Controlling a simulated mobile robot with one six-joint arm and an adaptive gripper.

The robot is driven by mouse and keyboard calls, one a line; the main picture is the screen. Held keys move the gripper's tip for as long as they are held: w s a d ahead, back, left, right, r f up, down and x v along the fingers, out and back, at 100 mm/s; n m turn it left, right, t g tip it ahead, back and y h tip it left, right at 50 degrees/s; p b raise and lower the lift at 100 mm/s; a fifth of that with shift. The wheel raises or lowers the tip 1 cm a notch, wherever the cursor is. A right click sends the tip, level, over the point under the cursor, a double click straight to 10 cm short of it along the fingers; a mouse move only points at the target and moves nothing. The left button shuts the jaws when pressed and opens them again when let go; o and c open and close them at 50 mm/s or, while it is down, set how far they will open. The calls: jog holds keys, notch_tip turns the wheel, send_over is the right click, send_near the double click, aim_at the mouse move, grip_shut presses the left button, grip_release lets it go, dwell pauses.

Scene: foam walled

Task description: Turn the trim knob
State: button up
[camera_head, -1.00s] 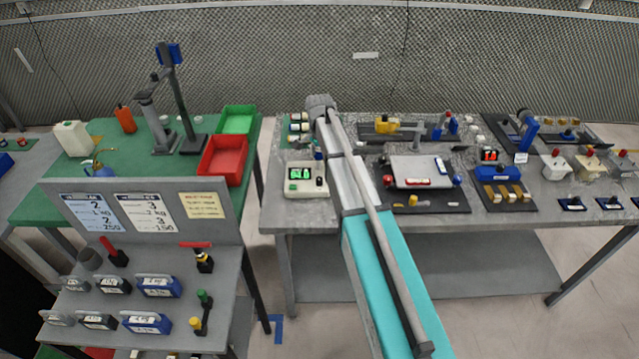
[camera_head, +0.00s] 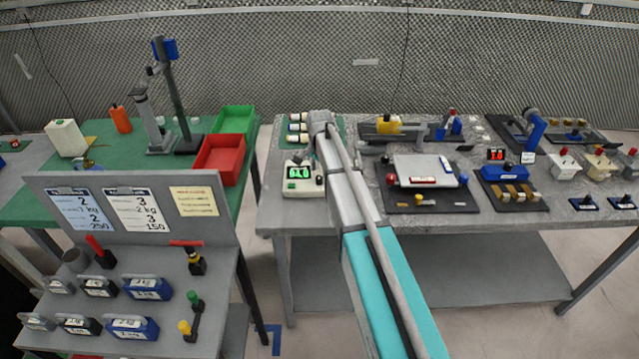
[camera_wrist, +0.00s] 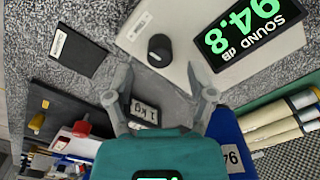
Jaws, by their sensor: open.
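The trim knob (camera_wrist: 160,47) is a short black round knob on the pale face of a sound meter (camera_wrist: 180,18). The meter's display (camera_wrist: 243,30) reads 94.8 dB in green. In the head view the meter (camera_head: 290,190) stands at the left front of the grey bench, partly beside my arm. My gripper (camera_wrist: 161,86) is open in the wrist view, with its fingertips apart on either side below the knob and not touching it. In the head view my gripper is mostly hidden by my arm.
A block labelled 1 kg (camera_wrist: 145,112) shows between my fingers in the wrist view. A dark labelled plate (camera_wrist: 79,51) lies beside the meter, and white cylinders (camera_wrist: 285,122) lie at right. In the head view, a plate fixture (camera_head: 424,170) stands right of my arm.

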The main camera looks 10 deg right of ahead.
aim_at(319, 177)
jog(key=shift+f+b, duration=1.3)
jog(key=shift+f, duration=0.35)
grip_shut()
